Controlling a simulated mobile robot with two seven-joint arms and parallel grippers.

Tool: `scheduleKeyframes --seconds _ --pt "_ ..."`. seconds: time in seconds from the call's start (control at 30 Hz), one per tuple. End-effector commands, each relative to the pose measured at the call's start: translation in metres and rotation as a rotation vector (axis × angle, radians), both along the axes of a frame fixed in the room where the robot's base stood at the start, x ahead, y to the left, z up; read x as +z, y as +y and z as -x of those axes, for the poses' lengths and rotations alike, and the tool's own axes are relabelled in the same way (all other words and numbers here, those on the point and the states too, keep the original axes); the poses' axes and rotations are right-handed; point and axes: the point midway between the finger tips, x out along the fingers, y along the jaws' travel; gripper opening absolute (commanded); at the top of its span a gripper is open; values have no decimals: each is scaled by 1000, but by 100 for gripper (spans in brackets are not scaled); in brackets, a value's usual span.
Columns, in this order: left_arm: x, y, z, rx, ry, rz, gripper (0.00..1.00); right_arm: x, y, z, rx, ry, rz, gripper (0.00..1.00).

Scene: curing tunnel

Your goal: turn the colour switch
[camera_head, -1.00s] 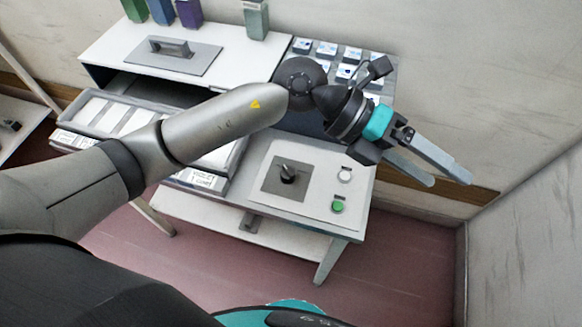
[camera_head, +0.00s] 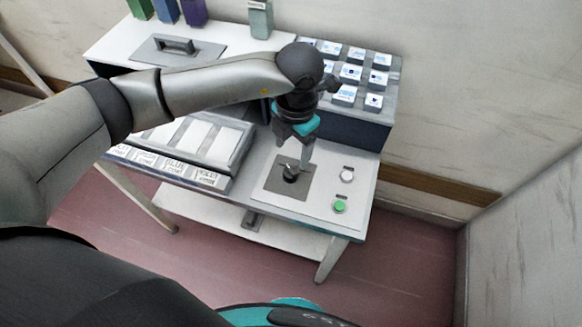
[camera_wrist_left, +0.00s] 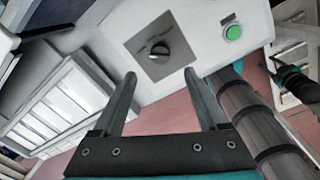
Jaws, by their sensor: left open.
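The colour switch, a dark rotary knob with a lighter handle (camera_head: 290,173), sits on a square grey plate (camera_head: 271,187) in the white top of the console. The knob also shows face-on in the left wrist view (camera_wrist_left: 160,50), with faint markings beside it. My left gripper (camera_head: 297,163) points down at the knob in the head view, its fingers partly overlapping. In the left wrist view the open fingers (camera_wrist_left: 160,76) have clear space between them, and the knob lies beyond the tips, between their lines. I cannot tell whether a finger touches it.
A tray with pale panels (camera_head: 222,146) lies to the left. A wall is close behind.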

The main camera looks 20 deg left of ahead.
Motion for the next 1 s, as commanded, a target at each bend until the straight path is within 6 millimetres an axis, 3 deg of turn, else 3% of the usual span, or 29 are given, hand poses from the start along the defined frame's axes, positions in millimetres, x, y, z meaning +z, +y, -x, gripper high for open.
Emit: scheduleKeyframes --seconds 0.2,0.4,0.6,0.87,1.0 --pt "-49 2 0 1 4 1 76 -2 0 1 0 1 -1 50" --pt "-79 3 -2 1 2 2 76 -5 0 1 0 1 0 50" --pt "-90 4 -2 -2 0 2 76 -6 0 1 -1 1 0 50" --pt "-91 4 -2 -1 0 2 76 -6 -1 1 -1 2 1 50" --pt "-91 4 -2 -1 -1 3 61 -6 -2 1 -1 2 2 50"
